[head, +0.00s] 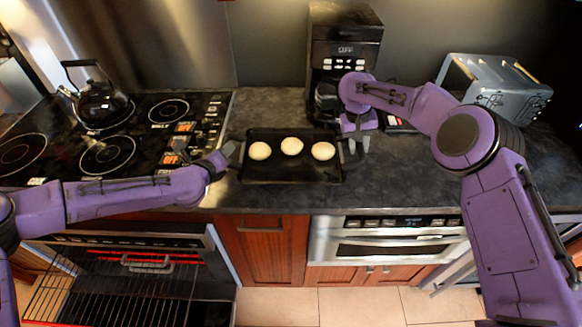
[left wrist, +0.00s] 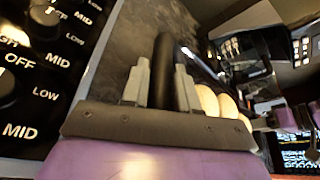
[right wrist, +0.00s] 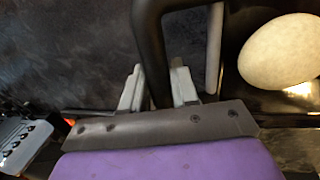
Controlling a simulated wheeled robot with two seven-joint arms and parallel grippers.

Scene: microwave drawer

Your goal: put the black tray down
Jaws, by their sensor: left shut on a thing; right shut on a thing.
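The black tray (head: 292,174) is in the head view, on or just above the dark countertop; I cannot tell whether it touches. My left gripper (head: 232,152) is at the tray's left end. In the left wrist view its fingers (left wrist: 160,85) are shut on the black handle (left wrist: 164,55). My right gripper (head: 353,146) is at the tray's right end. In the right wrist view its fingers (right wrist: 157,88) are shut on the other black handle (right wrist: 149,45). The tray looks level.
A stove (head: 105,150) with a black kettle (head: 98,103) is left of the tray. A coffee maker (head: 345,40) stands behind it and a grey toaster (head: 492,90) at the back right. Below, an oven (head: 120,285) stands open. Bare countertop (head: 400,180) lies to the right.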

